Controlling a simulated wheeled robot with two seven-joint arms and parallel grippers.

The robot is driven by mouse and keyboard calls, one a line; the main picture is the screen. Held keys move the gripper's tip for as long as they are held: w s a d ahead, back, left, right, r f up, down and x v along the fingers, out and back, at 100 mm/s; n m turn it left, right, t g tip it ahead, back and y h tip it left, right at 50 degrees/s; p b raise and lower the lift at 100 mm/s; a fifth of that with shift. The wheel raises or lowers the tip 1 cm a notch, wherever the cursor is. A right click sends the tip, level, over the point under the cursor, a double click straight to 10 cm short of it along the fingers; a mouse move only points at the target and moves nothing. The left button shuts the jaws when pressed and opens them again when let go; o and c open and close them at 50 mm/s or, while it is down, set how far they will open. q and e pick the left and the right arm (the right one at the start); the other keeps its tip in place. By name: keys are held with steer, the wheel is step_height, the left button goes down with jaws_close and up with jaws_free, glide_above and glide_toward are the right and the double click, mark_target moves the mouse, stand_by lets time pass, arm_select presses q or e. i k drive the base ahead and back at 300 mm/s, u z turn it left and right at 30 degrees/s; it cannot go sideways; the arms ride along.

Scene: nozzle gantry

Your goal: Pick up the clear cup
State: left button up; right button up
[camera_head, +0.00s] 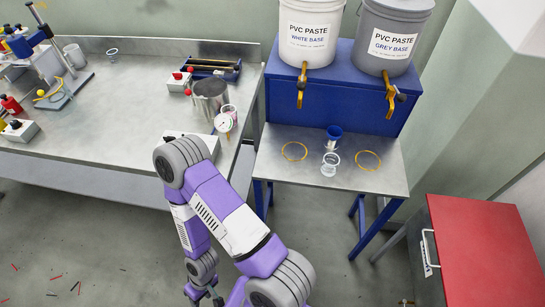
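One purple and white arm of mine, which I take as the left, rises from the bottom and bends down on the left side of the picture. Its dark end, my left gripper (208,297), is low at the bottom edge, far from the clear cup and partly cut off; its fingers are too small to read. My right gripper is not in view.
Orange rings (294,151) (368,160) lie to either side. Taps (301,90) hang from white and grey PVC paste buckets. A metal pot (210,97) stands on the left bench, a red-topped cabinet (485,245) at right.

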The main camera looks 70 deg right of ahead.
mark_target(330, 162)
steer(key=u, duration=0.5)
steer(key=k, duration=0.6)
steer(key=z, duration=1.55)
